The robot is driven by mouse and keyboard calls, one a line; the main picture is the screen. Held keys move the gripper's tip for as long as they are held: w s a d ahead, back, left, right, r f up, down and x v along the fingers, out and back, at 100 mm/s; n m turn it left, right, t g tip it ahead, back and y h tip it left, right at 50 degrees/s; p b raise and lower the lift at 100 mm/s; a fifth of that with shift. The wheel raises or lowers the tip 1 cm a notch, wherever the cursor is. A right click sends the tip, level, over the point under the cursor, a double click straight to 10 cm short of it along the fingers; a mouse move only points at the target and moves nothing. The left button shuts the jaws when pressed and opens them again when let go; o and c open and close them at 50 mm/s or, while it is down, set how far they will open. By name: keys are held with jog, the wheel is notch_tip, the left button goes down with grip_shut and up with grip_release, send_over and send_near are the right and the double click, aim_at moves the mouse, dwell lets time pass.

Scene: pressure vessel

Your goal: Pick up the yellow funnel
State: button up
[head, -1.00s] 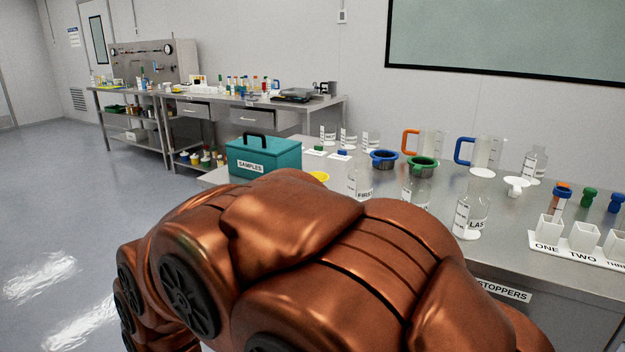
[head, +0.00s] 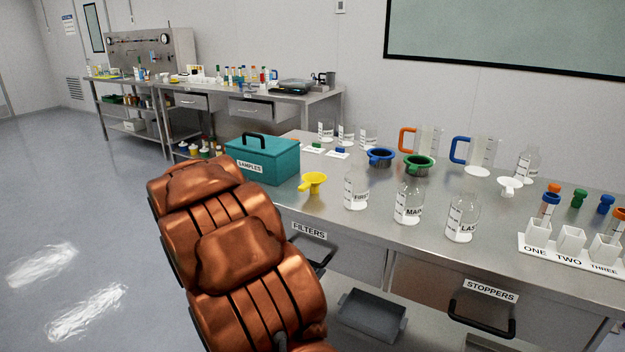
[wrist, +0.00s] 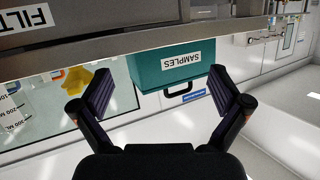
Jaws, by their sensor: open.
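The yellow funnel (head: 313,183) rests on the steel bench, just right of the teal SAMPLES box (head: 262,158) and left of the FIRST bottle (head: 356,188). In the wrist view, which is upside down, the funnel (wrist: 78,80) shows left of the jaws, partly behind the left finger. My gripper (wrist: 160,90) is open and empty, with the SAMPLES box beyond and between its fingers. It is apart from the funnel. The head view shows only my copper arm at the left front of the bench, not the gripper.
The MAG bottle (head: 409,203) and LAST bottle (head: 462,217) stand right of FIRST. Blue funnel (head: 380,158), green funnel (head: 419,166) and white funnel (head: 510,187) are behind. The FILTERS drawer handle (head: 318,262) sticks out of the bench front. Open floor is at left.

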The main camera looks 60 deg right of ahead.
aim_at(310, 181)
jog(key=s+d+r+m+g+h, duration=0.1)
jog(key=s+d+g, duration=0.1)
jog(key=s+d, duration=0.1)
jog(key=s+d+r+m+g+h, duration=0.1)
jog(key=s+d+g+h, duration=0.1)
jog(key=s+d, duration=0.2)
jog(key=s+d+r+m+g+h+p, duration=0.1)
jog(key=s+d+m+g+h, duration=0.1)
jog(key=s+d, duration=0.1)
jog(key=shift+s+d+r, duration=0.2)
jog(key=shift+d+r, duration=0.05)
jog(key=shift+d, duration=1.4)
jog(key=shift+w+d+f+p, duration=0.1)
jog(key=shift+d+f+p, duration=0.1)
jog(key=shift+d, duration=0.6)
jog(key=shift+w+d+f+p, duration=0.15)
jog(key=shift+d+p, duration=0.05)
jog(key=shift+d, duration=0.65)
jog(key=shift+w+d+f+p, duration=0.1)
jog(key=shift+d+f+p, duration=0.1)
jog(key=shift+d, duration=0.6)
jog(key=c, duration=1.2)
